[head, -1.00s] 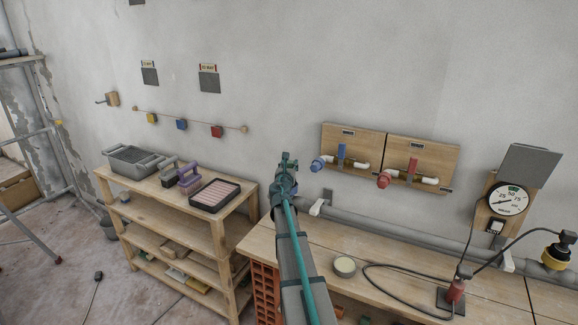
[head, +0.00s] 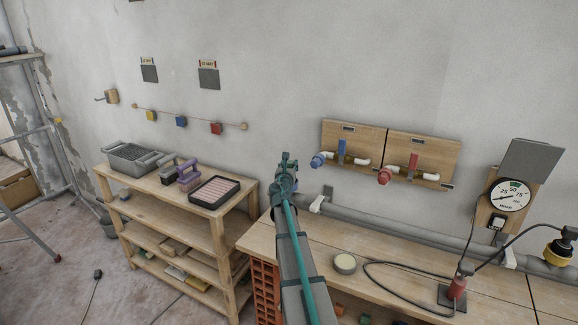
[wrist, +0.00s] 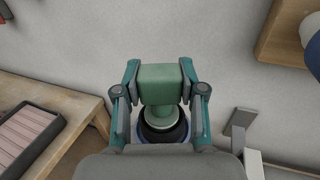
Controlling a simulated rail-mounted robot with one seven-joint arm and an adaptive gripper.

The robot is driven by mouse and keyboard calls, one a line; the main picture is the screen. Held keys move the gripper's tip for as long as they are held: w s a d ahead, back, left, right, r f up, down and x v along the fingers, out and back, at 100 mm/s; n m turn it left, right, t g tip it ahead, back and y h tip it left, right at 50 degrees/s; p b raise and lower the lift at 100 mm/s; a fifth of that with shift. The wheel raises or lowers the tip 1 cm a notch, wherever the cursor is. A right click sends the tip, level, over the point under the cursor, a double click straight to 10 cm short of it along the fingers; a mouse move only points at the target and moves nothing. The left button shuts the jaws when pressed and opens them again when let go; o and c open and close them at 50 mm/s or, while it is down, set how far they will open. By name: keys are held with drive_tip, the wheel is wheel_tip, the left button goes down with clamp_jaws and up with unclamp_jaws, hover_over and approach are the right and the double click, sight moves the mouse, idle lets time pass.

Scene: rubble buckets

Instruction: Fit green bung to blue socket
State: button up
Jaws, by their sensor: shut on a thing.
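In the wrist view my gripper (wrist: 159,76) is shut on the green bung (wrist: 160,88), with one finger on each side of its block-shaped grip. Below the grip, the bung has a paler round collar and a black ring. A blue rim (wrist: 184,141), apparently the blue socket, shows around the black ring. I cannot tell whether the bung is seated in it or only in front of it. In the head view my gripper (head: 287,172) is at the left end of the grey wall pipe; my arm hides the socket.
Boards with a blue valve (head: 341,149) and a red valve (head: 412,163) hang right of my gripper. A pipe clamp (head: 317,204) is close by. The bench (head: 300,236) holds a round tin (head: 344,263) and cable. A shelf (head: 150,205) stands left. A gauge (head: 507,195) is at right.

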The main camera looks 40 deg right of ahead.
drive_tip(key=shift+f, duration=0.1)
drive_tip(key=o, duration=1.2)
drive_tip(key=shift+o, duration=0.2)
drive_tip(key=shift+s+a, duration=0.1)
drive_tip(key=v, duration=1.1)
drive_tip(key=shift+s+a, duration=0.25)
drive_tip(key=shift+a, duration=0.05)
